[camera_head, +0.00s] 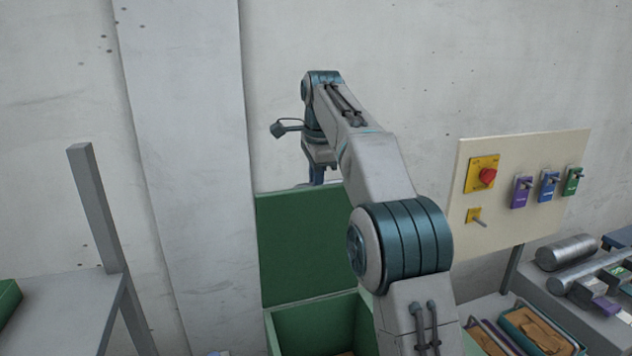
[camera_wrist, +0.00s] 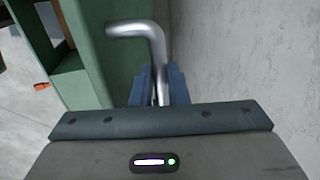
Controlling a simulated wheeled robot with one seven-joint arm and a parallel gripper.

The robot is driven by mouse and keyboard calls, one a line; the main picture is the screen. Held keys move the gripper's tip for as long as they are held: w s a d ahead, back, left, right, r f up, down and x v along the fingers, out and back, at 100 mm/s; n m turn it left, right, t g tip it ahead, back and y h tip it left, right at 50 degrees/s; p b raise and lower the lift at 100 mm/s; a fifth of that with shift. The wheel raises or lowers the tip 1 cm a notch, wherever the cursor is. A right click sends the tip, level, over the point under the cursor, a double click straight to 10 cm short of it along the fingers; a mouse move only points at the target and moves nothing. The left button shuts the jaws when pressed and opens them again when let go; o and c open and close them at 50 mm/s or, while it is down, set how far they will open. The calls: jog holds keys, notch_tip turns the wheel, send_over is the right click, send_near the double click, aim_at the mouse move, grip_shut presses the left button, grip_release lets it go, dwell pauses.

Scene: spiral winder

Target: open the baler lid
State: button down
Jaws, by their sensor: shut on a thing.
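The baler lid (camera_head: 300,245) is a green panel standing raised, roughly upright, behind the green baler box (camera_head: 315,325) in the head view. The box's open top shows below it. In the wrist view, a bent silver handle (camera_wrist: 140,30) runs down between the blue fingers of my gripper (camera_wrist: 160,88). My gripper is shut on the handle. In the head view my gripper (camera_head: 317,176) is at the lid's top edge, and my arm hides the right part of the lid and box. The lid's green surface (camera_wrist: 105,35) lies beside the handle in the wrist view.
A pale control panel (camera_head: 520,190) with a red button (camera_head: 487,177) and several coloured switches stands to the right. A grey bench (camera_head: 600,300) with metal parts is at far right. A grey table (camera_head: 60,310) with an upright post is at left. A concrete wall is close behind.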

jog(key=shift+f, duration=0.55)
jog(key=c, duration=1.8)
grip_release()
jog(key=o, duration=0.4)
jog(key=shift+w+a, duration=0.1)
jog(key=shift+w, duration=0.15)
jog(key=shift+w+f, duration=0.1)
jog(key=shift+w, duration=0.1)
jog(key=shift+s+r, duration=0.2)
jog(key=shift+r, duration=0.1)
